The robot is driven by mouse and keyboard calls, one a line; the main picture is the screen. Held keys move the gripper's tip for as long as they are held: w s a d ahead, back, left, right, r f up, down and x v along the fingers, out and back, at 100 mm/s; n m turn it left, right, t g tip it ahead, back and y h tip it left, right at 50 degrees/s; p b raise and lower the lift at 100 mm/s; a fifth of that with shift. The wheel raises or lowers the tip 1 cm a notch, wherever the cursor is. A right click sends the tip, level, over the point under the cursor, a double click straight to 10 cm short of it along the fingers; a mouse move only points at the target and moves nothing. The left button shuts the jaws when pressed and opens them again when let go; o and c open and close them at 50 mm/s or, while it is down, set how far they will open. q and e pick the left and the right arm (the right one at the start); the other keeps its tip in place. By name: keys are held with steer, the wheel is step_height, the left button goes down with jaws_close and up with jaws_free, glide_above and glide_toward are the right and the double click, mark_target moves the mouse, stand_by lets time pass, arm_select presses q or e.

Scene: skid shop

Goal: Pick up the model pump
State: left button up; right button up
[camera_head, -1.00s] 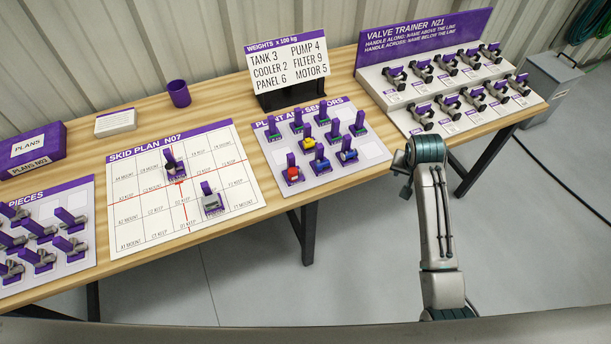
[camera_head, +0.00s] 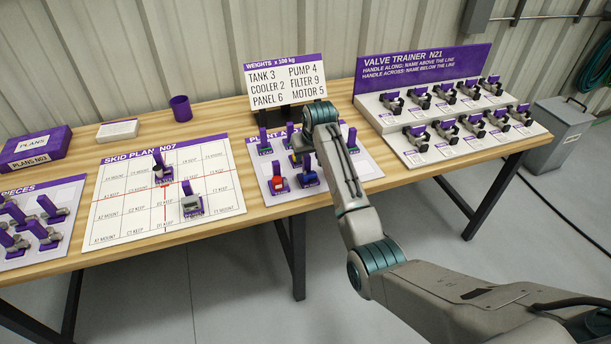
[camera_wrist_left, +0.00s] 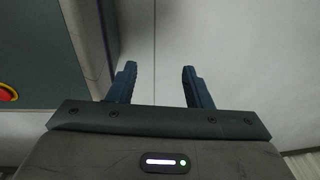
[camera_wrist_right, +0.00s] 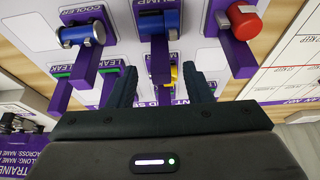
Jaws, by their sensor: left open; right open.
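The model pump is a blue cylinder (camera_wrist_right: 158,20) on a purple base labelled PUMP with an upright purple handle. In the head view the pump (camera_head: 308,178) stands on the plant and sensors board, right of a red piece. My right gripper (camera_wrist_right: 161,84) is open and empty above the board. In its wrist view the pump's handle appears between the fingers; I cannot tell whether it is at fingertip depth. In the head view my right arm hides much of the gripper. My left gripper (camera_wrist_left: 160,72) is open and empty over the grey floor, outside the head view.
The red piece (camera_wrist_right: 243,18) and the blue cooler (camera_wrist_right: 76,34) flank the pump. Green leak pieces (camera_wrist_right: 112,63) and a yellow piece (camera_wrist_right: 174,74) stand close by. The skid plan (camera_head: 130,215) lies left; the valve trainer (camera_head: 425,65) stands right.

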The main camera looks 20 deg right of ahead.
mark_target(308, 160)
steer(key=shift+f, duration=0.2)
steer(key=p+x, duration=0.1)
steer(key=x, duration=0.3)
steer(key=shift+s+f, duration=0.1)
steer(key=shift+f+p, duration=0.3)
steer(key=shift+f, duration=0.1)
arm_select(q)
steer(key=shift+s+d+r, duration=0.3)
steer(key=shift+s+r, duration=0.5)
arm_select(e)
jaws_close()
